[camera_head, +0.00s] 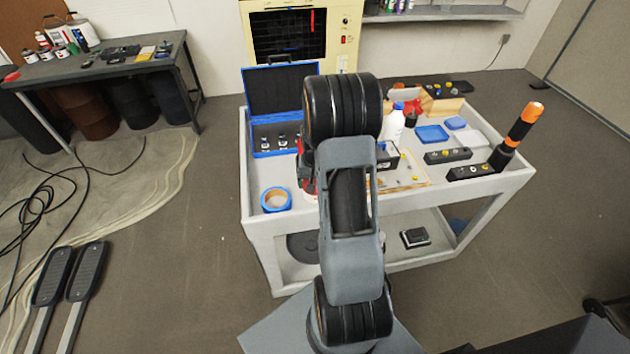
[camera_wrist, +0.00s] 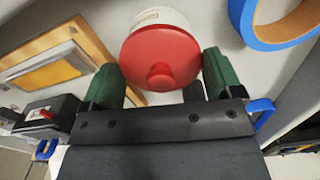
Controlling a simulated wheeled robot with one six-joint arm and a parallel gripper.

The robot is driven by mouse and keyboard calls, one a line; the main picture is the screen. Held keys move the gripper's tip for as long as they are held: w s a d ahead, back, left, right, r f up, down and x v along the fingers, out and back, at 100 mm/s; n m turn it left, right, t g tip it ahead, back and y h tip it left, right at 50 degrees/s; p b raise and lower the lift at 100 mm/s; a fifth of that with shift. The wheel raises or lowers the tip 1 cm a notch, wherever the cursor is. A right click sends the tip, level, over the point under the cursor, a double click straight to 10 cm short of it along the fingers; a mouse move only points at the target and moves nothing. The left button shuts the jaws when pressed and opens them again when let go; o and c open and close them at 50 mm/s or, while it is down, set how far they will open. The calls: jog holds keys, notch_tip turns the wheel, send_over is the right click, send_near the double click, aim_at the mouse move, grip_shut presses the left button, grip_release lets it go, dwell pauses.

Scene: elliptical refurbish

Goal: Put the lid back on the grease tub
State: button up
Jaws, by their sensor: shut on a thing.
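A round red lid (camera_wrist: 158,60) with a central knob lies between my gripper's green fingers in the wrist view. My gripper (camera_wrist: 160,72) is shut on the lid. The white wall of the grease tub (camera_wrist: 162,16) shows just beyond the lid's edge. The lid overlaps the tub from this angle. I cannot tell whether it is seated, touching or held just above. In the head view my arm hides most of the tub, lid and fingers.
A roll of blue tape (camera_head: 275,199) lies at the left of the light grey cart (camera_head: 262,221). An open blue case (camera_head: 280,90) stands behind it. A white bottle (camera_head: 395,122), blue trays (camera_head: 432,133) and an orange-black cylinder (camera_head: 518,132) stand to the right.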

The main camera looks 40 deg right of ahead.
jog(key=o, duration=0.7)
jog(key=shift+r, duration=0.1)
jog(key=shift+r+p, duration=2.5)
jog(key=shift+r, duration=0.9)
grip_shut()
